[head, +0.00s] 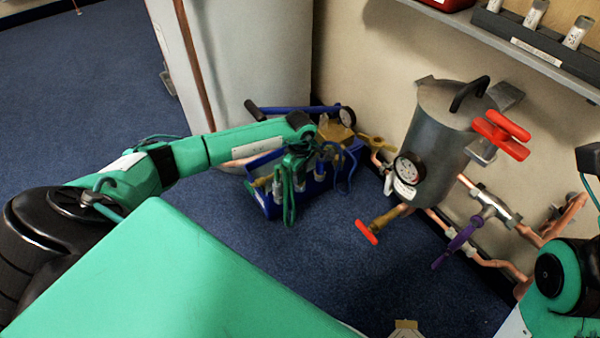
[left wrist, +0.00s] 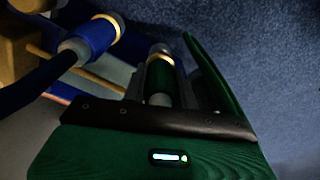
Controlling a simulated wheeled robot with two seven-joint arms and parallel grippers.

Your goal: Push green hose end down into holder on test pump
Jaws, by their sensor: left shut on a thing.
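The blue test pump (head: 266,202) stands on the carpet, with a long handle (head: 285,110), a brass block (head: 333,130) and a round gauge. My left gripper (head: 302,168) is over the pump's front part and partly hides it. The green hose (head: 289,207) hangs in a loop below the gripper. In the left wrist view, my left gripper (left wrist: 160,92) is shut on the green hose end (left wrist: 160,75), which has a brass ring and a grey tip. Whether its tip is inside the holder I cannot tell. My right gripper is out of view.
A blue hose end (left wrist: 95,38) with a brass ring is close by in the left wrist view. A grey tank (head: 440,130) with red-handled valves and copper pipes (head: 500,268) stands to the right. A large grey cylinder (head: 250,70) is behind. Carpet in front is clear.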

